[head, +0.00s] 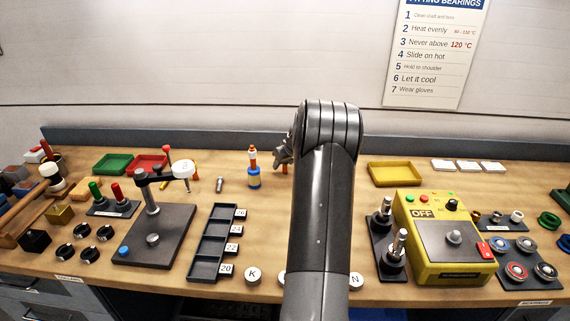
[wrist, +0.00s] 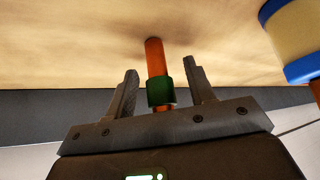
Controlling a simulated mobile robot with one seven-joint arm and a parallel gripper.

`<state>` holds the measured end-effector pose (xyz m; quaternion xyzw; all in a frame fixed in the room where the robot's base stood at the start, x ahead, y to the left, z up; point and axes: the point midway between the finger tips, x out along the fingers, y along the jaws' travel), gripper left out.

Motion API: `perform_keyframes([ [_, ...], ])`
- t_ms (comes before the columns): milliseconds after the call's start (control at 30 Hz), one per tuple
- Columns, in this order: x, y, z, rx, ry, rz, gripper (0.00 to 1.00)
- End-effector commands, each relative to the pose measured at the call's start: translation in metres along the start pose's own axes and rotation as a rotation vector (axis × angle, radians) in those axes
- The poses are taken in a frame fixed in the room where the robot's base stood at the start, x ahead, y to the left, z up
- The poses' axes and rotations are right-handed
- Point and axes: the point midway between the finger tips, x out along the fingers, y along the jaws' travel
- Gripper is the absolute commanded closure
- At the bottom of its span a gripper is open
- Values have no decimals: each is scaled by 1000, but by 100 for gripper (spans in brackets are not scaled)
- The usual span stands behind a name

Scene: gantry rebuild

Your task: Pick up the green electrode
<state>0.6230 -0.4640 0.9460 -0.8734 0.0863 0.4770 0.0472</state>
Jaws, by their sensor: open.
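The green electrode (wrist: 158,92) shows in the wrist view as an orange rod with a dark green band. Its orange end meets the wooden bench, or comes very close to it. My gripper (wrist: 160,78) is open, with one finger on each side of the electrode. A gap shows between the rod and each finger, so neither seems to touch it. In the head view my gripper (head: 283,154) is partly hidden behind my arm. A short orange piece of the electrode (head: 285,169) shows below it; its green band cannot be made out there.
A blue-and-cream electrode with an orange tip (head: 253,177) stands just left of my gripper; it also shows at the right in the wrist view (wrist: 295,38). A small metal pin (head: 220,184) stands further left. A yellow tray (head: 394,182) lies to the right. The bench's back ledge (head: 230,140) runs behind.

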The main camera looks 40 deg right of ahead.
Motion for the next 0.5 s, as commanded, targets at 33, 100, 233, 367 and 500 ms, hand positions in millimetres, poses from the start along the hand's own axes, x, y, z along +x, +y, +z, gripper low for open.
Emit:
perform_keyframes([
  [33,6,0,0,0,-1,-1,51],
  [100,9,0,0,-1,-1,-1,51],
  [233,10,0,0,0,0,0,51],
  [367,10,0,0,-1,0,0,52],
  [500,10,0,0,-1,0,0,64],
])
